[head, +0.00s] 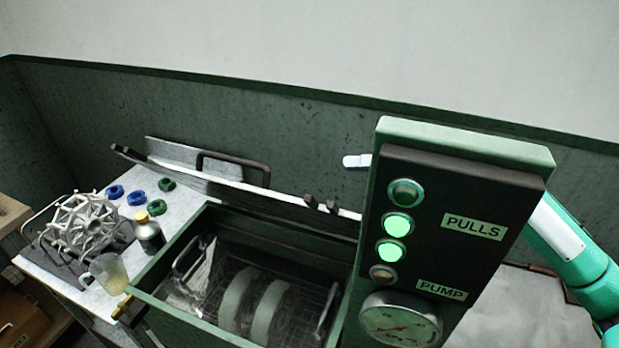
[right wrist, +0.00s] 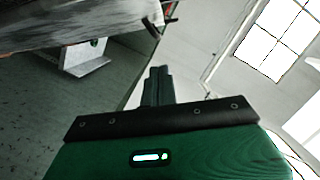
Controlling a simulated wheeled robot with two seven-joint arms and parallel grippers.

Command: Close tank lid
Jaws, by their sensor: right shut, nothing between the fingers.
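The tank (head: 187,329) is an open green box, with a wire basket and two pale rolls inside. Its grey metal lid (head: 250,190) stands raised along the tank's back edge, seen nearly edge-on, with a dark bar handle (head: 235,158) behind it. The lid appears to be the grey slab (right wrist: 60,28) at the upper left of the right wrist view. My right gripper (head: 357,160) reaches in behind the control panel, at the back near the lid's right end; most of it is hidden. In the right wrist view its dark fingers (right wrist: 158,72) are together and empty, apart from the slab.
The control panel (head: 455,215), with lit green lamps and a gauge, stands tall at the tank's right and blocks the view. A green wall (head: 300,135) runs behind.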

